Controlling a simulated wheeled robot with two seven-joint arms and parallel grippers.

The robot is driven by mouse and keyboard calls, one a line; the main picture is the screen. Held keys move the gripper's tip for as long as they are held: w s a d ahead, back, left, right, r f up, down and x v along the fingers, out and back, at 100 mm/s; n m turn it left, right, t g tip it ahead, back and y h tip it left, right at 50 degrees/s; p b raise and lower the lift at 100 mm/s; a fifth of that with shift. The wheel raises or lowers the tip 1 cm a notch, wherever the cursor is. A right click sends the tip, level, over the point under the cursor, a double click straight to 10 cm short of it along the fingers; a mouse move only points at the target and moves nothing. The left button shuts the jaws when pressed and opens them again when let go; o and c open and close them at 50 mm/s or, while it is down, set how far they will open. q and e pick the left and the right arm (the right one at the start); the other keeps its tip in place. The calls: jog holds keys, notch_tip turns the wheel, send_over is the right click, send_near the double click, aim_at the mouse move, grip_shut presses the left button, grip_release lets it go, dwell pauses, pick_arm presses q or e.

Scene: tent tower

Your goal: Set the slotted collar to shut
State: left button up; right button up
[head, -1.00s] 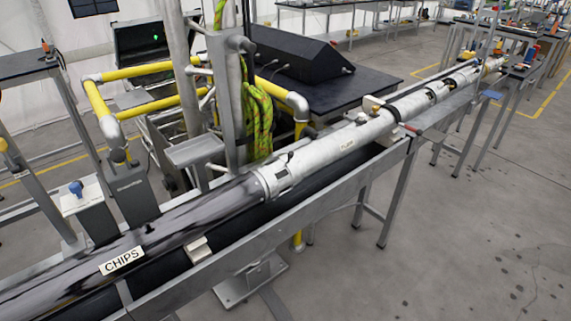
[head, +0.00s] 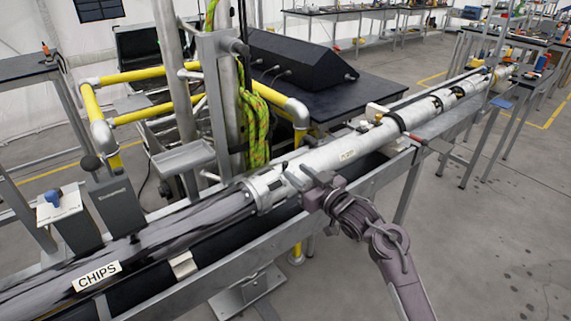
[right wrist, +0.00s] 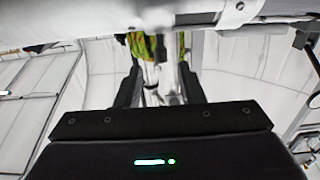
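The slotted collar (head: 263,191) is a pale metal ring around the long pipe, where the dark "CHIPS" section meets the silver section. My right gripper (head: 298,176) reaches in from the lower right, at the near side of the pipe just right of the collar. It partly covers the silver pipe there, and the collar's slot is hard to make out. In the right wrist view the two dark fingers (right wrist: 160,88) are apart with nothing between them. A pale pipe (right wrist: 150,18) crosses the top of that view, beyond the fingertips. Contact cannot be told. My left gripper is not in view.
The pipe lies along a grey metal trough (head: 225,268). Behind it stand a metal post with a green-yellow rope (head: 254,125), yellow rails (head: 150,110) and a dark console (head: 295,65). The floor at the right is open.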

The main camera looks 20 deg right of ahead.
aim_at(287, 166)
jog(key=p+x, duration=0.1)
jog(key=x, duration=0.5)
jog(key=shift+c, duration=0.4)
grip_shut()
